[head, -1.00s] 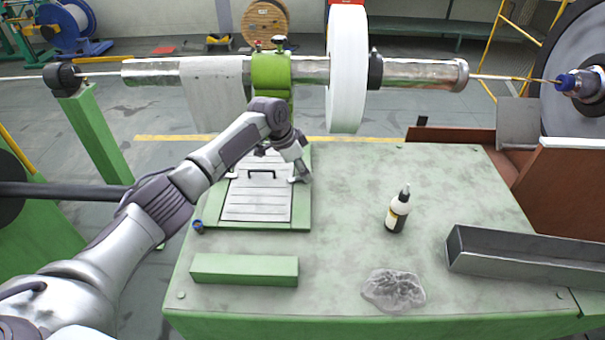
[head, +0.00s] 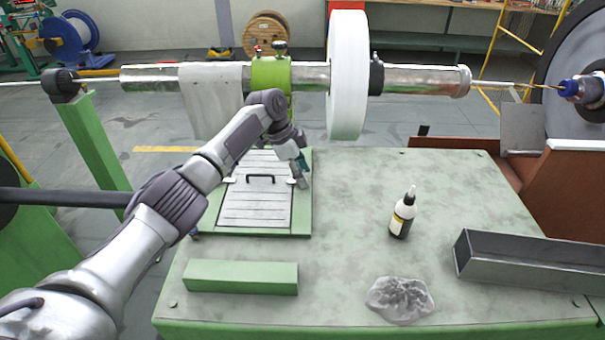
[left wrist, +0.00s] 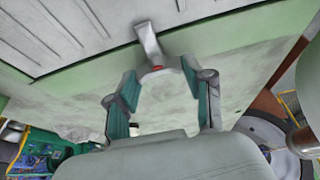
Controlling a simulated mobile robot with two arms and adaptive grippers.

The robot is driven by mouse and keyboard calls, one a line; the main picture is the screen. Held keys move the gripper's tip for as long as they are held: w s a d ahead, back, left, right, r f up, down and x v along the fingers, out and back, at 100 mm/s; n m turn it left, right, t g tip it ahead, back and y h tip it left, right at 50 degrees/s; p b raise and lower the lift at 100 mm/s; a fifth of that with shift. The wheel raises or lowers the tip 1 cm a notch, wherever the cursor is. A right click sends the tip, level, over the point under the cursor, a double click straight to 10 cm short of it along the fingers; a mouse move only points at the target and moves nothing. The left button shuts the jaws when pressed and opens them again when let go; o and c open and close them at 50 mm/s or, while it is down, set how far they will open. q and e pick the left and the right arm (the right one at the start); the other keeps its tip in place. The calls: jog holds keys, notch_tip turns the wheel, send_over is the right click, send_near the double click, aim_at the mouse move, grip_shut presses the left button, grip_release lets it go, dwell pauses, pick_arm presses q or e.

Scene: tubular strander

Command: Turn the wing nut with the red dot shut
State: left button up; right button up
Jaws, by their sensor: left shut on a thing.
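The wing nut with the red dot (left wrist: 148,44) is a grey lever at the panel's edge in the left wrist view. Its red dot shows at its near end, between my fingertips. My left gripper (left wrist: 158,74) has teal-padded fingers either side of that end and is shut on it. In the head view my left gripper (head: 301,171) is at the right edge of the slatted panel (head: 250,212) and largely hides this nut. A second wing nut (head: 229,181) sits at the panel's left edge. My right gripper is in neither view.
A black handle (head: 260,178) stands on the panel. The strander tube (head: 425,79) and white disc (head: 347,75) are beyond the panel.

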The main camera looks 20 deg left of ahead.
pick_arm(q)
jog(key=o, duration=1.2)
jog(key=shift+c, duration=0.2)
jog(key=v, duration=1.2)
